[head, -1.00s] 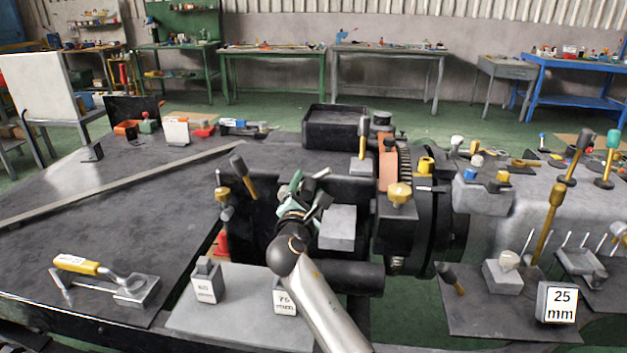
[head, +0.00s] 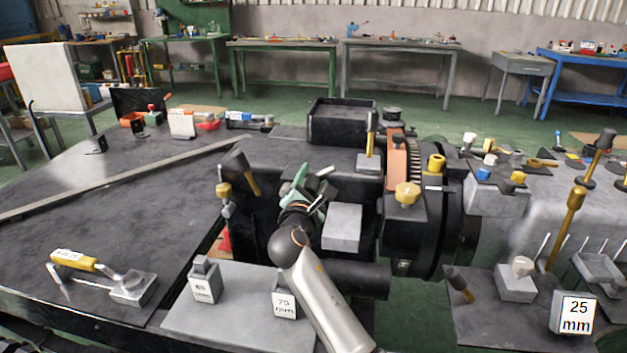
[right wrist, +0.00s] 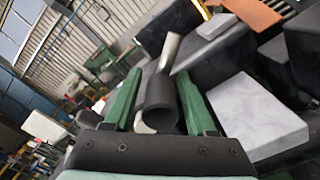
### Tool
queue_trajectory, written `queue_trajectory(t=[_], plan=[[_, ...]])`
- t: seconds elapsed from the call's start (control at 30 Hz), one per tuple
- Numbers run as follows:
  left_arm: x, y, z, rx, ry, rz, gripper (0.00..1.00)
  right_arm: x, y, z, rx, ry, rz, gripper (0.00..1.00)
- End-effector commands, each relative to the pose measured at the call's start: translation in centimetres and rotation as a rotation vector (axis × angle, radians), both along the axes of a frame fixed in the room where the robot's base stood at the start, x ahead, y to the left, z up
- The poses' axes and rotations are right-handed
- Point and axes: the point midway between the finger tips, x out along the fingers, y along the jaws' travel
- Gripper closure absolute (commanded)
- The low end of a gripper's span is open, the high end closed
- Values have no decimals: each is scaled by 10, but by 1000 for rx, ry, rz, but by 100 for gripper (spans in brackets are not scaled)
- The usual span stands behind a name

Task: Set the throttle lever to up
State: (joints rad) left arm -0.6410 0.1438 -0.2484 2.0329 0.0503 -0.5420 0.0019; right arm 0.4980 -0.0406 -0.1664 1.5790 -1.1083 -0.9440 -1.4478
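My right gripper (head: 309,196) is at the near side of the black machine, left of a light grey block (head: 342,227). In the right wrist view its two green fingers (right wrist: 160,92) stand apart on either side of a black cylinder (right wrist: 160,105) with a silvery rod (right wrist: 170,52) beyond it. Firm contact cannot be seen. The rod's tip (head: 325,171) shows above the fingers in the head view. No label shows which lever is the throttle lever. A black-knobbed lever with a yellow shaft (head: 252,183) leans on the left. My left gripper is out of view.
Another black-knobbed lever (head: 370,135) stands upright behind. A yellow knob (head: 407,193) and black discs lie to the right. Blocks marked 75 mm (head: 285,304) and 25 mm (head: 576,315) stand in front. A yellow-handled tool (head: 73,260) lies on the left bench.

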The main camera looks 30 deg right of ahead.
Motion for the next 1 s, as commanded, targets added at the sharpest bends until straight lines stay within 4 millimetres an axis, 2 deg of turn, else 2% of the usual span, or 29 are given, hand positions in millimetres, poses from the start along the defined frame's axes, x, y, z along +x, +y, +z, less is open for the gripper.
queue_trajectory(t=[0.07, 0.47, 1.0], plan=[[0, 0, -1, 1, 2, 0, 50, 0, 0, 0, 0, 0, 0, 53], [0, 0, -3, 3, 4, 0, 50, 0, 0, 0, 0, 0, 0, 98], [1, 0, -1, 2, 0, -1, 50, 0, 0, 0, 0, 0, 0, 100]])
